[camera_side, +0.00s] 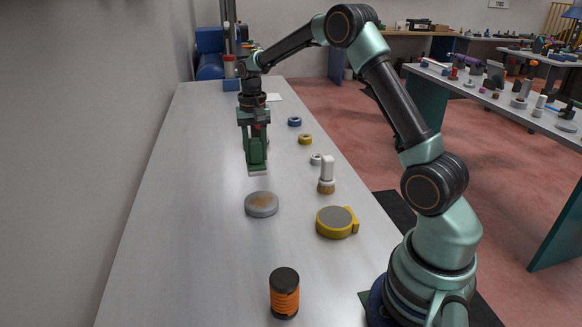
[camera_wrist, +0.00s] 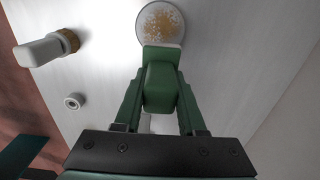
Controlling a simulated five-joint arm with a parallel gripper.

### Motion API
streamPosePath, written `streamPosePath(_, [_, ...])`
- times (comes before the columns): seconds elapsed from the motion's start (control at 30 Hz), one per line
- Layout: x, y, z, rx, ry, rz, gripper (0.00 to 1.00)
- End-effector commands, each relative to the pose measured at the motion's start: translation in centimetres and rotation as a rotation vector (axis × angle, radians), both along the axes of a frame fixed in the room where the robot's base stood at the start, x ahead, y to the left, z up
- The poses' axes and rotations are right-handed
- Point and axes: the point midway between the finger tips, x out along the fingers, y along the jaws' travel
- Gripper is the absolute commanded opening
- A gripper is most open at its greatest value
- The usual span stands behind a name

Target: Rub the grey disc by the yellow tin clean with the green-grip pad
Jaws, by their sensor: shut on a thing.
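The grey disc (camera_side: 262,204) lies flat on the bench with a brown stain on its top. In the wrist view the disc (camera_wrist: 160,22) shows speckled brown marks on its face. The yellow tin (camera_side: 337,222), round with a grey top, sits to its right. My gripper (camera_side: 254,143) is shut on the green grip of the pad (camera_side: 257,163). The pad hangs roughly upright, its pale underside above the bench and behind the disc, apart from it. In the wrist view the green grip (camera_wrist: 160,82) sits between the fingers and its top end overlaps the disc's near edge.
A white-handled brush (camera_side: 327,174) stands behind the yellow tin. A small grey ring (camera_side: 316,159), a yellow ring (camera_side: 305,139) and a blue ring (camera_side: 294,121) lie farther back. An orange-and-black cylinder (camera_side: 284,293) stands in front. The bench left of the disc is clear.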

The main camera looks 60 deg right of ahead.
Motion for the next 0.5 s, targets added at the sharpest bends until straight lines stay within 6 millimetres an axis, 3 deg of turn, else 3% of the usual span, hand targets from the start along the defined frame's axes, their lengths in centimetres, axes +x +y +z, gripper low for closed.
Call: streamPosePath(0.5, [-0.1, 0.1, -4.5, 0.000, 0.001, -0.001, 0.00])
